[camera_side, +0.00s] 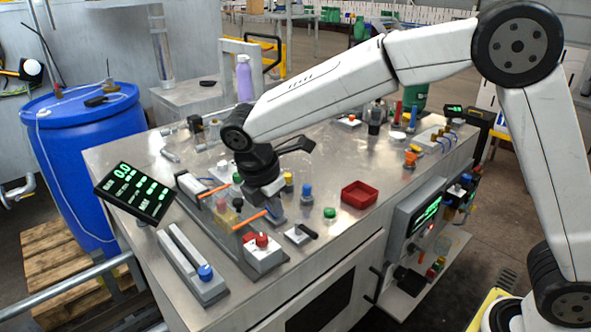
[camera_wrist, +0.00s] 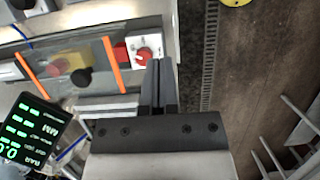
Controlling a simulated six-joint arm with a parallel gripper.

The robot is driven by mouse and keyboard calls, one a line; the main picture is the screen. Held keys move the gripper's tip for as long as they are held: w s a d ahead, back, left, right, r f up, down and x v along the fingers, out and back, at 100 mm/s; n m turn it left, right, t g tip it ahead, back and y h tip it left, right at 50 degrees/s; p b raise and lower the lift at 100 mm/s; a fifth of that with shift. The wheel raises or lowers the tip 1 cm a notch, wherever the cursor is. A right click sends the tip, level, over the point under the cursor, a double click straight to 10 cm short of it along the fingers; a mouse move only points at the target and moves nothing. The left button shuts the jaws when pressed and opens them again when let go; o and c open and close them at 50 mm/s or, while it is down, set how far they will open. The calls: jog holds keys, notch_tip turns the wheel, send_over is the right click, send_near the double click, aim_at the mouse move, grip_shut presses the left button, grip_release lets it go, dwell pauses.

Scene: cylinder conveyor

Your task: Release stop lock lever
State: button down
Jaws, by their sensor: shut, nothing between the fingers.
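A white box (camera_side: 264,255) with a red knob (camera_side: 262,240) on top stands at the front end of a small conveyor in the side view. The red knob also shows in the wrist view (camera_wrist: 144,55), on a white face beside a red block (camera_wrist: 121,53). I cannot tell for sure which part is the stop lock lever. A small plate with a black lever (camera_side: 308,230) lies to the right of the box. My gripper (camera_side: 272,191) is shut and empty, above the bench. In the wrist view its fingertips (camera_wrist: 159,62) appear just beside the red knob; contact cannot be told.
The conveyor has orange bars (camera_side: 250,220) and a yellow block (camera_wrist: 62,66). A dark display (camera_side: 134,194) stands at the left. A slide with a blue knob (camera_side: 205,272) lies in front. A red tray (camera_side: 359,195) and several coloured buttons stand to the right.

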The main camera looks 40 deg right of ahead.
aim_at(306, 233)
jog(key=shift+f, duration=0.1)
dwell(0.3)
jog(key=x, duration=1)
jog(key=shift+d, duration=0.2)
jog(key=shift+d+f, duration=0.1)
jog(key=shift+d, duration=0.9)
jog(key=shift+d+f, duration=0.15)
jog(key=shift+d, duration=0.65)
